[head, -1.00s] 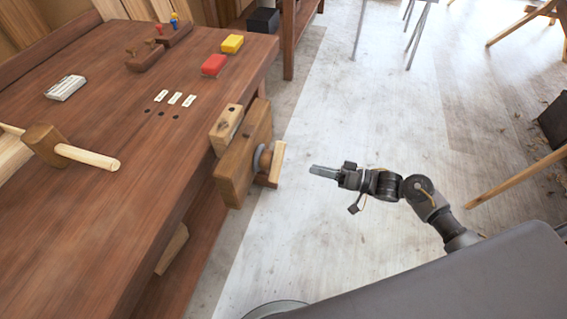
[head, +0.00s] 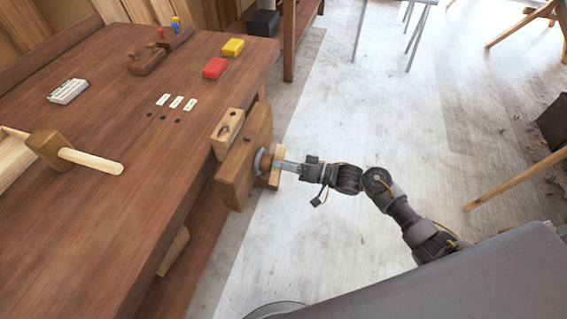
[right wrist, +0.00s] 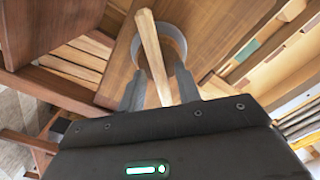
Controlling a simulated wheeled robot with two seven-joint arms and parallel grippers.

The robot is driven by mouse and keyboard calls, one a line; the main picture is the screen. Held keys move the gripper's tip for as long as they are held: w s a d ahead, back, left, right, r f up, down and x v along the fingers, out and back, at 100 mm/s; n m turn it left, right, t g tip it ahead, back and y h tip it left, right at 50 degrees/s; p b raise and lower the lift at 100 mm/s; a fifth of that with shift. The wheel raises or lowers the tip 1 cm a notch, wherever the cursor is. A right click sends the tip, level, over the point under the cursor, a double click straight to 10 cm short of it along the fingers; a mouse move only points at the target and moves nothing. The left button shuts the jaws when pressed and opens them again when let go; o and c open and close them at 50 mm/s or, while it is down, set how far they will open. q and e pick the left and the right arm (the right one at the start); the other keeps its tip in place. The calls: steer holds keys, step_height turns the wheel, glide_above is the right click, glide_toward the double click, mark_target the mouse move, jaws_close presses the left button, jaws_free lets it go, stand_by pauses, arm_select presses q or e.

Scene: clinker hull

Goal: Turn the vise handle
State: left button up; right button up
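The vise (head: 236,172) is a wooden jaw block on the bench's right edge. Its wooden bar handle (head: 276,180) sits on a round grey metal hub (head: 262,160), partly hidden by my right gripper (head: 281,165). In the right wrist view the handle (right wrist: 151,52) runs lengthwise between the two fingers of my right gripper (right wrist: 160,88), in front of the grey hub (right wrist: 172,40). The fingers are apart, with a visible gap on each side of the handle. My left gripper is not in view.
A mallet (head: 50,149) lies on the bench (head: 110,215). The floor (head: 370,110) right of the vise is clear.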

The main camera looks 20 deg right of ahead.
jaws_close()
stand_by(0.3)
steer(key=shift+w+f+m+p, duration=0.1)
steer(key=shift+f+m+p, duration=0.05)
steer(key=shift+m+p, duration=1.9)
steer(key=shift+f+m+p, duration=0.1)
steer(key=shift+m+p, duration=1.65)
steer(key=shift+m, duration=0.6)
steer(key=shift+f, duration=0.15)
